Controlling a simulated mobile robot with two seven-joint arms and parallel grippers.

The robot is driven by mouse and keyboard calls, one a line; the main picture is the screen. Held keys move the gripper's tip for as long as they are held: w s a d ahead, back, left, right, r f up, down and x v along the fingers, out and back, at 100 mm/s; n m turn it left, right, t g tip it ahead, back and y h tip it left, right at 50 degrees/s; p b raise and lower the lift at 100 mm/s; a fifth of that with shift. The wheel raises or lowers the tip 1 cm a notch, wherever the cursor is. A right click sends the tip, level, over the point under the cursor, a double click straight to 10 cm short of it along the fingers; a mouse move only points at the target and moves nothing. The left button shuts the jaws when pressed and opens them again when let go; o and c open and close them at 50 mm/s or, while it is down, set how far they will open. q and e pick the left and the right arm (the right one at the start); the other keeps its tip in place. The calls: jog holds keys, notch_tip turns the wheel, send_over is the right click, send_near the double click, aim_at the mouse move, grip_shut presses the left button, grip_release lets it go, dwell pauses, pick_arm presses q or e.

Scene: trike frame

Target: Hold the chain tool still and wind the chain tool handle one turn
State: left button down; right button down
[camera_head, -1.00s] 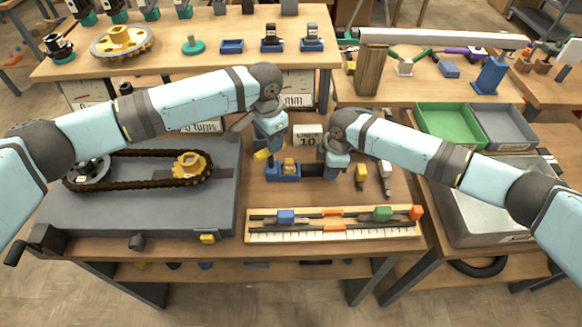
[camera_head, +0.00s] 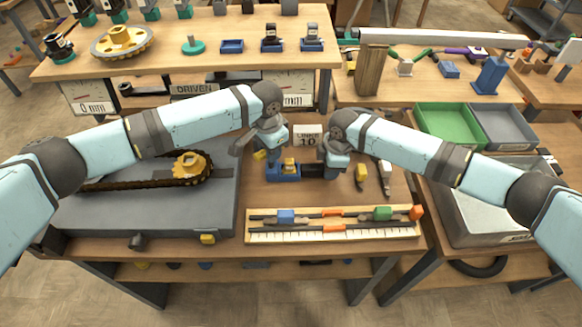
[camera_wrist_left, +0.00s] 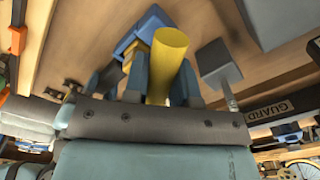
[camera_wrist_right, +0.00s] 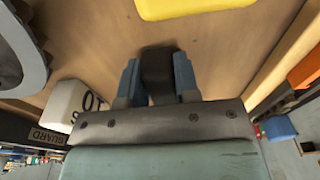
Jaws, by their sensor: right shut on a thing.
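The chain tool (camera_head: 283,174) is a blue body with a yellow part on top, low over the wooden table in the head view. My right gripper (camera_head: 317,171) is shut on the tool's dark grip, which shows between its fingers in the right wrist view (camera_wrist_right: 158,72). The yellow chain tool handle (camera_head: 260,155) is at the tool's left. In the left wrist view the yellow handle (camera_wrist_left: 166,62) stands between the spread fingers of my left gripper (camera_wrist_left: 150,85), with the blue body (camera_wrist_left: 143,30) beyond. Whether those fingers touch the handle is unclear.
A grey board (camera_head: 150,215) with a chain (camera_head: 140,184) and yellow sprocket (camera_head: 192,164) lies left, partly behind my left arm. A ruler gauge (camera_head: 333,226) lies in front. A "LINKS 10" block (camera_head: 307,134) stands behind; small tools (camera_head: 362,173) lie right.

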pick_arm(q)
jog(key=m, duration=0.5)
jog(key=shift+m, duration=0.4)
jog(key=m, duration=0.5)
jog(key=shift+m, duration=0.4)
jog(key=m, duration=1.2)
jog(key=c, duration=0.9)
grip_release()
jog(key=shift+o, duration=0.2)
jog(key=shift+r, duration=0.15)
jog(key=shift+r, duration=2.4)
